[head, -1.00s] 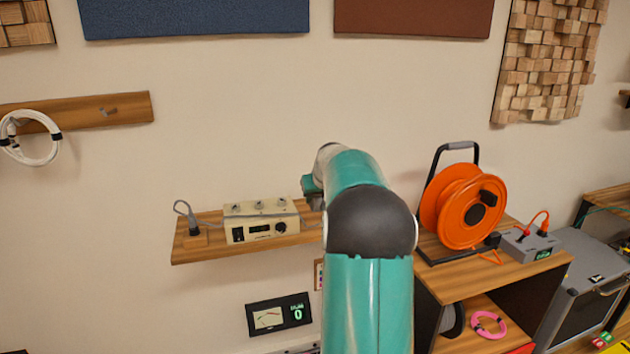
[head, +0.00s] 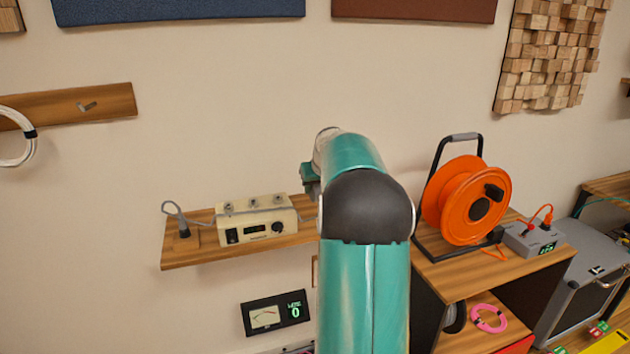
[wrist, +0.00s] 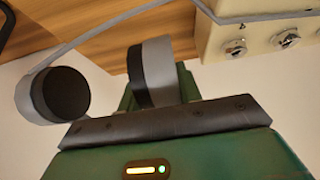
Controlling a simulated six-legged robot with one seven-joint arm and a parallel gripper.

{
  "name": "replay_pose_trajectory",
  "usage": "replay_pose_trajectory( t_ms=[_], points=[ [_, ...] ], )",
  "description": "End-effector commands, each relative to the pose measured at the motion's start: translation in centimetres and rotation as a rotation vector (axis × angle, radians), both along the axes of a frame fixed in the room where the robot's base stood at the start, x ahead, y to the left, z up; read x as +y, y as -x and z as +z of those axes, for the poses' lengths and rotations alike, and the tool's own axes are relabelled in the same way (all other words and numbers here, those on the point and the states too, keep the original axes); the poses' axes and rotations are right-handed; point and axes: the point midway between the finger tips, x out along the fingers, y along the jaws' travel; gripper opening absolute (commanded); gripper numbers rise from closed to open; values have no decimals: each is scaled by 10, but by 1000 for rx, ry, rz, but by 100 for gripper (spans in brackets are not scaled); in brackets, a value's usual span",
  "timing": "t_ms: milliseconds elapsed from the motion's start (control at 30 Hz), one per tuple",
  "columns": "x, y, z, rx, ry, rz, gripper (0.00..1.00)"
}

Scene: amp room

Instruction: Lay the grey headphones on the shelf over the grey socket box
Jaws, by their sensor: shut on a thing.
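The grey headphones show in the wrist view as a grey cup with a black pad (wrist: 66,92) at the left and a second grey-and-black part (wrist: 152,70) in the middle. My gripper (wrist: 157,82) is shut on that middle part. The grey socket box (head: 533,238), with red and orange plugs and a green display, stands on a wooden cabinet top (head: 468,275) at the right. A wooden wall shelf (head: 205,256) is left of my arm; wood also shows behind the headphones in the wrist view (wrist: 105,30).
A cream control box (head: 255,222) and a plugged-in cable occupy the wall shelf. An orange cable reel (head: 466,200) in a black frame stands beside the socket box. A pink cable coil (head: 489,318) lies on the cabinet's lower shelf. A meter (head: 276,313) hangs below the wall shelf.

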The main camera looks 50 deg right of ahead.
Motion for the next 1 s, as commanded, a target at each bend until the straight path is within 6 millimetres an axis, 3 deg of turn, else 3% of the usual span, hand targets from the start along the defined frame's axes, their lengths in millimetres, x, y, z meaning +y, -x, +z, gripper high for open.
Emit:
replay_pose_trajectory(
  t_ms=[600, 1000],
  points=[
    [-1, -4, -53, 0, 0, 2, 5],
    [-1, -4, -60, -2, 1, 2, 5]
  ],
)
